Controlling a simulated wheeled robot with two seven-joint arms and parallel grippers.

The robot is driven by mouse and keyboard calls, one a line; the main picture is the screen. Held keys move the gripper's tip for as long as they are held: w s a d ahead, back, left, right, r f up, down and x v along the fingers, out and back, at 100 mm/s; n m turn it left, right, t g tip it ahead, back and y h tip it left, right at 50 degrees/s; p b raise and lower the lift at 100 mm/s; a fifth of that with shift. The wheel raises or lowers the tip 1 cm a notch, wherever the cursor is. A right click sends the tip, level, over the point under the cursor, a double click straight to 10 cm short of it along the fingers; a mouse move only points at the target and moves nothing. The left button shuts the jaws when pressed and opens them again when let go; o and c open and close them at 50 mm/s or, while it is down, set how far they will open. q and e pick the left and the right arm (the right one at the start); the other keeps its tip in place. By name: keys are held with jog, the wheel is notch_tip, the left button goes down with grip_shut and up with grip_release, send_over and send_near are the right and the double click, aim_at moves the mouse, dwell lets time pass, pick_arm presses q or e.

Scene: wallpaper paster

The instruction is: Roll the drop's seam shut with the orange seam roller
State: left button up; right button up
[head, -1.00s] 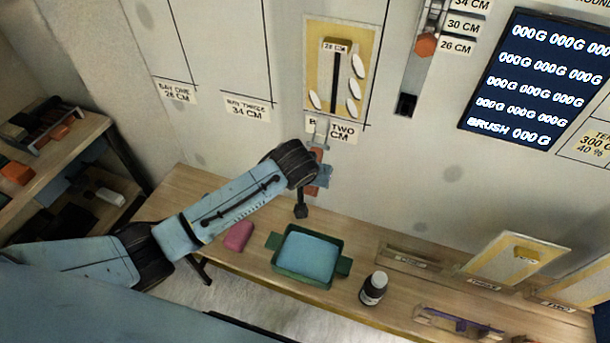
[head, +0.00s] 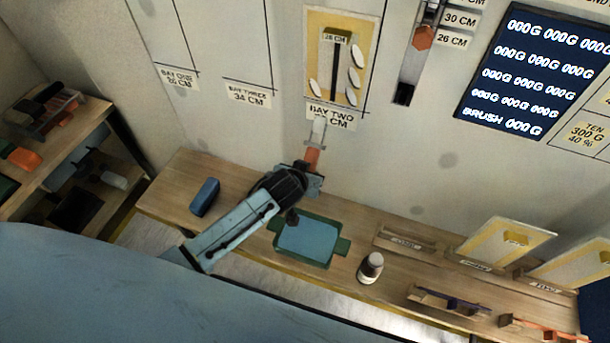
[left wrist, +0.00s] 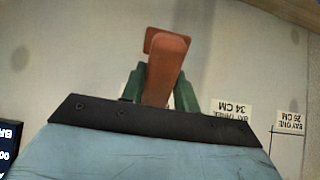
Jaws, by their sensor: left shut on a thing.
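My left gripper (head: 312,176) is shut on the orange seam roller (head: 312,157). Its pale head points up, just below the BAY TWO label, in front of the wall; I cannot tell if it touches. In the left wrist view the roller's orange body (left wrist: 166,68) sits between the green fingers. The drop (head: 351,38), a yellow sheet, hangs on the wall in bay two above the roller. It has a dark vertical strip, likely the seam (head: 329,70), and several white ovals. My right gripper is out of view.
On the bench (head: 180,172) are a blue block (head: 205,197), a green tray (head: 341,246) with blue contents, and a bottle (head: 371,267). Yellow sample boards (head: 506,242) stand at right. A vertical gauge with an orange slider (head: 423,37) is on the wall right of the drop.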

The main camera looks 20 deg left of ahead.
pick_arm(q)
jog(key=shift+w+d+b, duration=0.1)
jog(key=shift+w+b, duration=0.75)
jog(key=shift+w, duration=1.9)
jog(key=shift+w+r, duration=0.1)
jog(key=shift+w, duration=1.4)
dwell(0.8)
dwell(0.6)
jog(key=shift+s+r, duration=0.15)
jog(key=shift+r, duration=0.25)
jog(key=shift+r, duration=3.2)
